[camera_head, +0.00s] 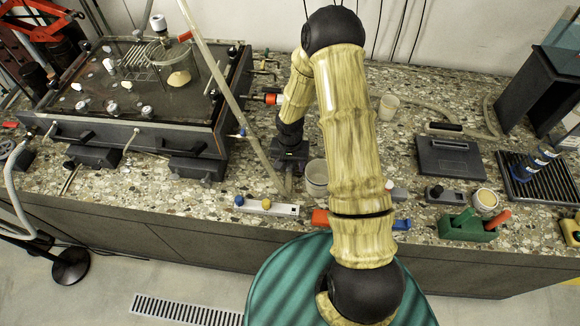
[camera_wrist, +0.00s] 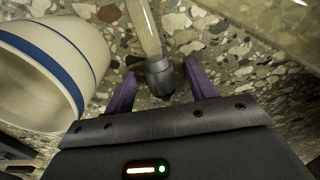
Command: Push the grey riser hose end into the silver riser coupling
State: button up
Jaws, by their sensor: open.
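A pale tube (camera_head: 225,82) slants down from the top of the picture to the counter beside my gripper (camera_head: 288,182). In the wrist view, a tube (camera_wrist: 144,28) ends in a dark grey collar (camera_wrist: 159,72), which looks like the riser hose end. My gripper (camera_wrist: 161,75) is open, with one purple finger on each side of this collar and visible gaps. The collar is not gripped. I cannot surely pick out the silver riser coupling. The arm hides part of the counter.
A cup (camera_head: 316,180) stands close beside my gripper; its blue-banded wall (camera_wrist: 55,50) fills the wrist view's left. The tank (camera_head: 190,133) stands left, with an orange-ringed fitting (camera_head: 272,99). A pale block with knobs (camera_head: 268,208) lies near the front edge.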

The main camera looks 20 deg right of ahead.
aim_at(290, 165)
jog(key=c, duration=1.1)
notch_tip(290, 165, up, 10)
jog(key=shift+r, duration=0.1)
dwell(0.6)
